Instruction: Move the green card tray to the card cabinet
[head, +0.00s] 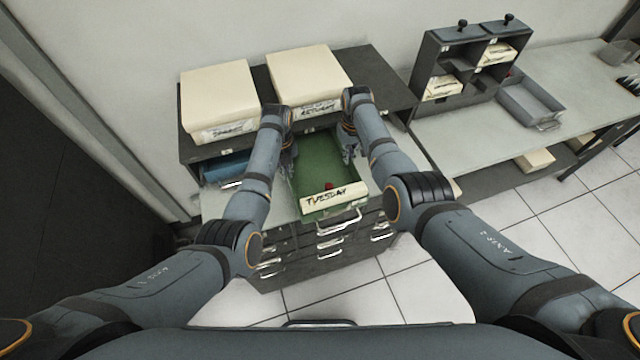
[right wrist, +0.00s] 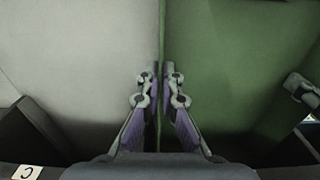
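The green card tray (head: 319,160) sits over the light cabinet top, its front labelled TUESDAY towards me, with a small red thing behind the label. The card cabinet (head: 290,262) has dark drawers with pale handles below. My right gripper (head: 349,150) is at the tray's right wall. In the right wrist view its fingers (right wrist: 161,88) are closed on either side of the thin green wall. My left gripper (head: 290,154) is at the tray's left wall; its fingers are too small and partly hidden to tell their grip.
Two cream boxes (head: 218,92) (head: 308,72) stand on the dark shelf behind. A blue tray (head: 225,168) is in the shelf bay at left. At right a bench holds a dark sorter (head: 430,62) and a grey tray (head: 532,104), with free bench top in front.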

